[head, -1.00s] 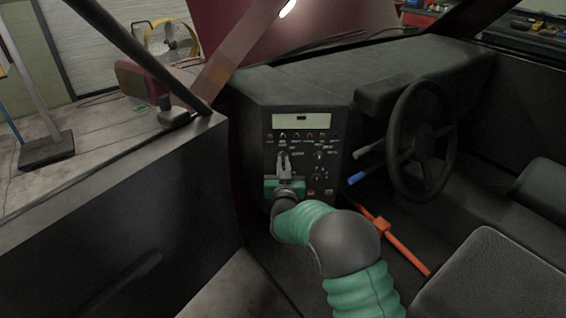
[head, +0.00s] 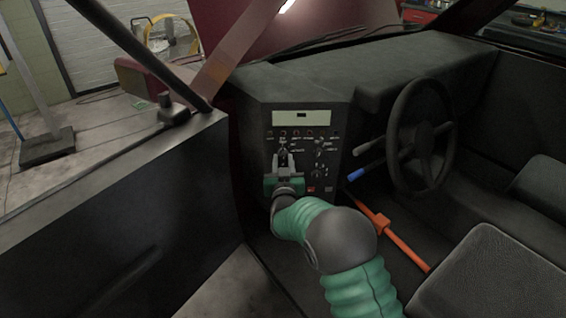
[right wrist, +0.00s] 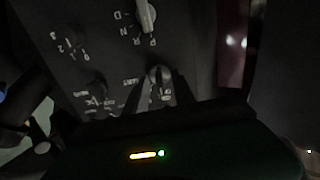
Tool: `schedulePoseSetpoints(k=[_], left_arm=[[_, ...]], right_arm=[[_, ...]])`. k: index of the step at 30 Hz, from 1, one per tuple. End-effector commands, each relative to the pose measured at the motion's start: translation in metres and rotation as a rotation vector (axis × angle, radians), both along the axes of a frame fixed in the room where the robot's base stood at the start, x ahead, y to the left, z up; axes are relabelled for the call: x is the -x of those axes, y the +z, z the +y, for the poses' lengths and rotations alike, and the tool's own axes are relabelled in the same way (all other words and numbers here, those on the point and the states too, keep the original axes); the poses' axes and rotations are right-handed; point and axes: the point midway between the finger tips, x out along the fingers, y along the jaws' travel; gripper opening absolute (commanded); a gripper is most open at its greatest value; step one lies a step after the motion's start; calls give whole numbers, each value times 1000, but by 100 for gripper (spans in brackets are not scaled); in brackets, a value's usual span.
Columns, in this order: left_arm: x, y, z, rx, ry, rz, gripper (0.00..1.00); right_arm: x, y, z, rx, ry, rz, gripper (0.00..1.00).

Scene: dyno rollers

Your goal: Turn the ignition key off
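The control panel (head: 303,150) is on the dark dashboard. The ignition key (right wrist: 159,75) shows in the right wrist view as a small pale knob at the tips of my right gripper (right wrist: 161,84). The two dark fingers stand apart, one on each side of the key; I cannot tell whether they touch it. In the head view my right gripper (head: 283,160) points at the left part of the panel, and its fingers show a gap. The fingers and green wrist partly cover the panel's lower left. My left gripper is not in view.
Right of the panel are the steering wheel (head: 422,140) and a blue-tipped lever (head: 356,175). An orange bar (head: 400,245) lies below. The open door (head: 120,220) is at left. The wrist view shows a pale gear selector (right wrist: 146,15) above the key.

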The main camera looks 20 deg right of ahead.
Motion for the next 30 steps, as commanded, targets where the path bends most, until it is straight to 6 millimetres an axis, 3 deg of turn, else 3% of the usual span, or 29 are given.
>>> schedulePoseSetpoints(k=[5, 8, 21, 25, 30], left_arm=[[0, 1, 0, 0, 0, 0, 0], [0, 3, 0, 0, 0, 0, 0], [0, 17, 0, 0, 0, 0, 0], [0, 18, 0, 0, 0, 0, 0], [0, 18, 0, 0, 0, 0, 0]], right_arm=[[3, 1, 1, -1, 0, -1, 31], [16, 2, 5, -1, 0, 0, 31], [132, 0, 37, 0, 3, 3, 31], [153, -1, 42, -1, 1, 2, 31], [162, -1, 44, 1, 1, 1, 31]])
